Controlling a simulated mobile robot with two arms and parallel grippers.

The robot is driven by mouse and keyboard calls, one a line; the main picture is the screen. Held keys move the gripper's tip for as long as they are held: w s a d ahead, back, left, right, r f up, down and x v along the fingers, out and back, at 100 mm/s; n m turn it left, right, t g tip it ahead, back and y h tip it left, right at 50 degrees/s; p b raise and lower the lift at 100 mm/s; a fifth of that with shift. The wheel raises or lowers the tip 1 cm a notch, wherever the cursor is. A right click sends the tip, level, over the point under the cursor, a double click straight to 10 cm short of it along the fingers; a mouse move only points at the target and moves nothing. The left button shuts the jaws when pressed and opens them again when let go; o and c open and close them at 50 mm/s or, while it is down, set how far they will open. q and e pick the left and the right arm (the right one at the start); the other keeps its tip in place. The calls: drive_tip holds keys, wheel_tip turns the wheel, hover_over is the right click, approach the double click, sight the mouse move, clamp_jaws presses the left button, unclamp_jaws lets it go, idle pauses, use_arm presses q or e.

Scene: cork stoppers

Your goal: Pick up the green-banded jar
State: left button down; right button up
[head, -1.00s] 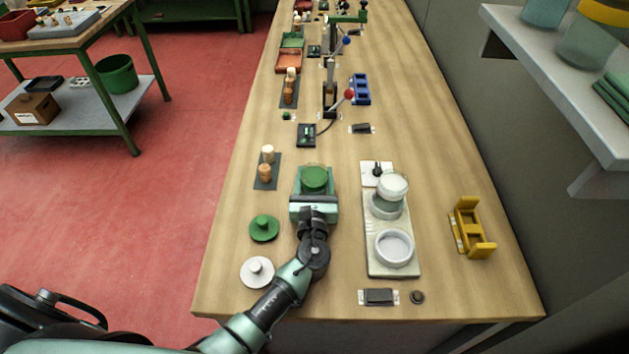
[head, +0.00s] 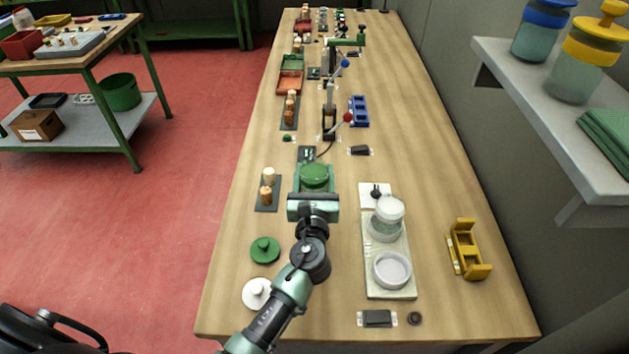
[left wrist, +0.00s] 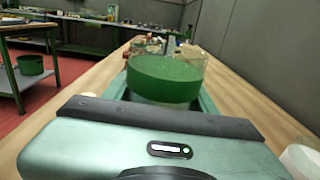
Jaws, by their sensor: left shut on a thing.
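The green-banded jar (head: 314,177) is between the fingers of my left gripper (head: 314,186), which is shut on it. In the left wrist view the jar (left wrist: 165,80) is upright, with clear glass above and below a wide green band. It has no lid on. In the head view it appears raised above the bench, but its base is hidden by my gripper. My right gripper is in no view.
A green lid (head: 265,250) and a white lid (head: 257,293) lie left of my arm. A pale tray (head: 375,288) with a white-banded jar (head: 388,211) is to the right, then a yellow holder (head: 467,250). Cork stoppers (head: 267,190) stand left of the jar.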

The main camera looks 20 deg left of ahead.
sight(315, 159)
use_arm(q)
wheel_tip(315, 159, up, 9)
drive_tip(key=shift+f+p, duration=0.15)
drive_tip(key=shift+p, duration=1.05)
drive_tip(key=shift+r, duration=1.1)
